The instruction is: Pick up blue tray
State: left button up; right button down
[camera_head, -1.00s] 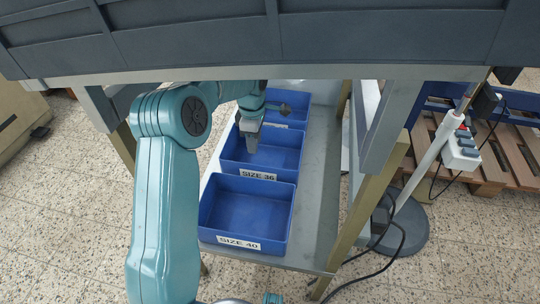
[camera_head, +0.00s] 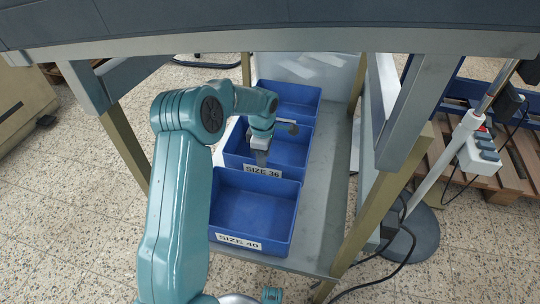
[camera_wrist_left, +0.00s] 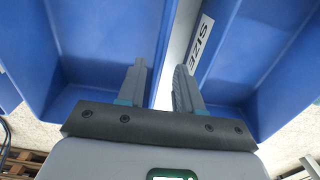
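Three blue trays stand in a row on a grey shelf. The middle one (camera_head: 284,148) is labelled SIZE 36, the near one (camera_head: 255,205) SIZE 40, and the far one (camera_head: 290,98) shows no readable label. My left gripper (camera_head: 262,160) points down at the near wall of the SIZE 36 tray. In the left wrist view, the fingers of my left gripper (camera_wrist_left: 160,85) are apart, with a gap between two blue trays seen beyond them. The right-hand tray (camera_wrist_left: 250,55) there carries a SIZE label. Finger contact with a wall cannot be told. My right gripper is not in view.
A grey tabletop edge (camera_head: 300,42) crosses above the shelf (camera_head: 328,190). Wooden and grey legs (camera_head: 385,195) stand beside it. A power strip (camera_head: 478,155) on a white pole, black cables and a pallet (camera_head: 510,160) are at the right.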

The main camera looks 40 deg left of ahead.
pick_arm(q)
notch_tip(320, 180, down, 5)
jog(key=shift+s+a+f+b, duration=0.1)
jog(key=shift+s+a+b, duration=0.05)
jog(key=shift+b, duration=1.1)
grip_shut()
dwell(0.4)
